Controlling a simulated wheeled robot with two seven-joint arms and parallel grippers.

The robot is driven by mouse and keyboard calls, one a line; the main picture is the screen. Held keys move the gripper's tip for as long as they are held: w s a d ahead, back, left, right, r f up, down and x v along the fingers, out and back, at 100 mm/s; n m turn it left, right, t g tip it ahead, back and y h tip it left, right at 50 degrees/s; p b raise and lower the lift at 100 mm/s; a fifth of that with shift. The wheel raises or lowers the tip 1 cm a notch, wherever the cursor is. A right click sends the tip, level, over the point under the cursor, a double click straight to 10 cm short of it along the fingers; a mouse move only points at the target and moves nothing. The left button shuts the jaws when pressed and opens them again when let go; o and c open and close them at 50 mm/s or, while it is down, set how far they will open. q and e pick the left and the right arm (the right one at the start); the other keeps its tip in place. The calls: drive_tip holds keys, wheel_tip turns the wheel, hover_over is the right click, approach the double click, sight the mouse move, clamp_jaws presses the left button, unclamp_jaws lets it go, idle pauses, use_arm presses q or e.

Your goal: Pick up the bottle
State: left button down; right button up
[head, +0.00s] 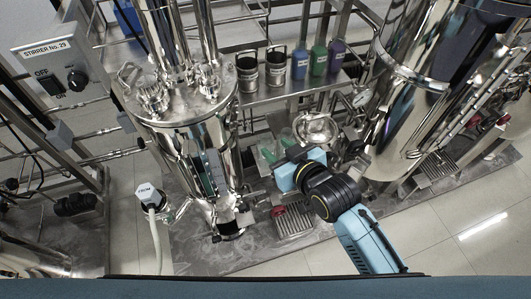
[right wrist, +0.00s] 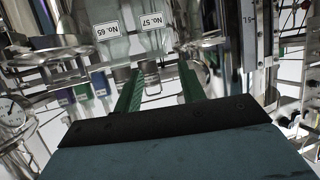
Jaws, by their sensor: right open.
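Several capped vessels stand on a steel shelf behind the middle of the head view. My right gripper (head: 277,147) is in front of and below the shelf, apart from the bottles. In the right wrist view its two green fingers (right wrist: 158,88) are spread with nothing between them. My left gripper is out of view.
A shiny tank (head: 190,140) is left of my right gripper, and a larger one (head: 410,90) is to the right. A round steel vessel (head: 316,129) sits close behind the gripper.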

sight(267, 140)
drive_tip(key=x, duration=0.3)
drive_tip(key=shift+b, duration=0.3)
drive_tip(key=shift+w+a+f, duration=0.15)
drive_tip(key=shift+w, duration=0.1)
drive_tip(key=b+x, duration=0.2)
drive_tip(key=x, duration=0.2)
drive_tip(key=shift+w+f, duration=0.15)
drive_tip(key=shift+w, duration=0.15)
drive_tip(key=shift+w+a+f, duration=0.1)
drive_tip(key=shift+w+f, duration=0.05)
drive_tip(key=shift+w, duration=0.2)
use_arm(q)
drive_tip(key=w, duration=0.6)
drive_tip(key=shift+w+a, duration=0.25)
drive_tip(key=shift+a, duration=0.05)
use_arm(e)
clamp_jaws()
